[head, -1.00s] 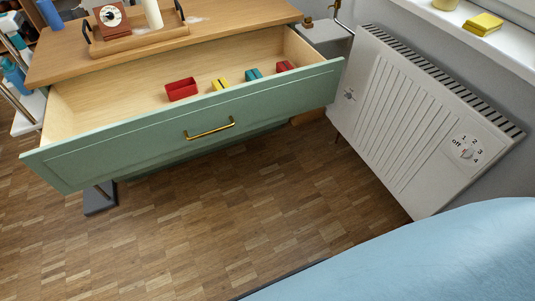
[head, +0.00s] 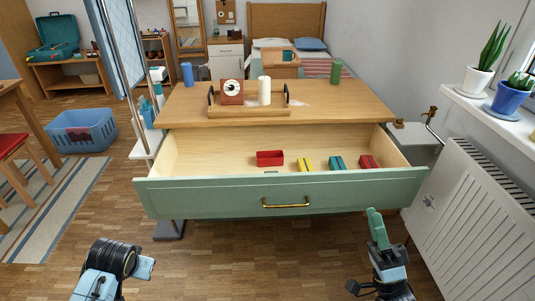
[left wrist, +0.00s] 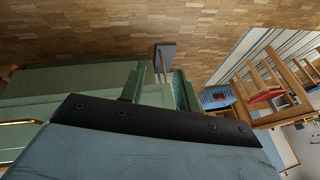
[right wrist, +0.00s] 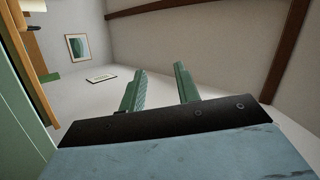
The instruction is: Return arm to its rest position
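My right gripper (head: 377,228) is in front of the right part of the open drawer in the head view, pointing up, apart from the drawer front. In the right wrist view its two green fingers (right wrist: 160,88) stand apart with nothing between them. My left arm shows at the lower left of the head view, its fingers hard to make out there. In the left wrist view the left gripper's fingers (left wrist: 158,88) are spread and empty. The green drawer (head: 220,199) is pulled out, with a brass handle (head: 285,203) on its front.
The drawer holds a red box (head: 269,158) and several small coloured items. A wooden tray (head: 248,111) stands on the dresser top. A white radiator (head: 480,215) is at the right. A blue basket (head: 82,131) lies on the floor at left. Floor between my arms is clear.

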